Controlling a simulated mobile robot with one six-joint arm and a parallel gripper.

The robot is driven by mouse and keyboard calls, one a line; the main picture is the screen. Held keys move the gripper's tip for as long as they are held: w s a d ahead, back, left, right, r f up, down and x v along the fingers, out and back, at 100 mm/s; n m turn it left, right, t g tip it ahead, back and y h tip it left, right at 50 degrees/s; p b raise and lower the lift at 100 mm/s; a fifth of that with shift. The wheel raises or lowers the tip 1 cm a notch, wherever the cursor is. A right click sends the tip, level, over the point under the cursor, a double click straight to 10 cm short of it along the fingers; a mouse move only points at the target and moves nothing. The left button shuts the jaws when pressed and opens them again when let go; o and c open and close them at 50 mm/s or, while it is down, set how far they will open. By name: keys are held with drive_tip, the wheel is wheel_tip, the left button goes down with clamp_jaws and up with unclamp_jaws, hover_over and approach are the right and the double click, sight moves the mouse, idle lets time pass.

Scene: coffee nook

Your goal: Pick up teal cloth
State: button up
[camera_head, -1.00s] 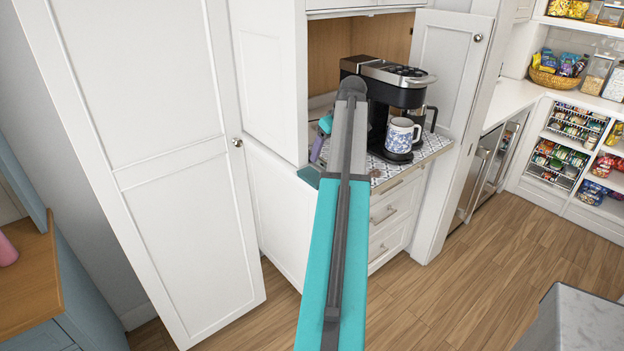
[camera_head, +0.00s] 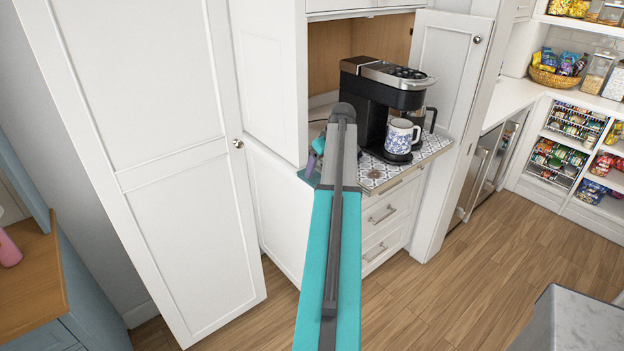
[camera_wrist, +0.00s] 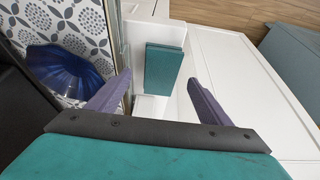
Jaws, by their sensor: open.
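The teal cloth (camera_wrist: 165,70) shows in the wrist view as a flat, folded rectangle beside the counter edge, against the white cabinet. In the head view a small part of the cloth (camera_head: 306,179) shows left of my arm, at the counter's left end. My gripper (camera_wrist: 160,78) has two purple fingers, open and empty, one on each side of the cloth in the wrist picture. I cannot tell how far the fingertips are from it. In the head view my arm hides most of the gripper (camera_head: 311,164).
A patterned counter (camera_head: 375,177) holds a black coffee maker (camera_head: 370,98) and a blue-and-white mug (camera_head: 401,137). A blue glossy bowl (camera_wrist: 68,78) lies near the left finger. Open white doors (camera_head: 268,75) flank the nook. The wooden floor (camera_head: 480,265) to the right is clear.

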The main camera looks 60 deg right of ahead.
sight(316, 177)
drive_tip(key=shift+f, duration=0.1)
drive_tip(key=shift+p+x, duration=1.3)
drive_tip(key=shift+x, duration=1.2)
drive_tip(key=c, duration=1.1)
drive_tip(key=shift+r+b, duration=1.65)
drive_tip(key=shift+r, duration=3.35)
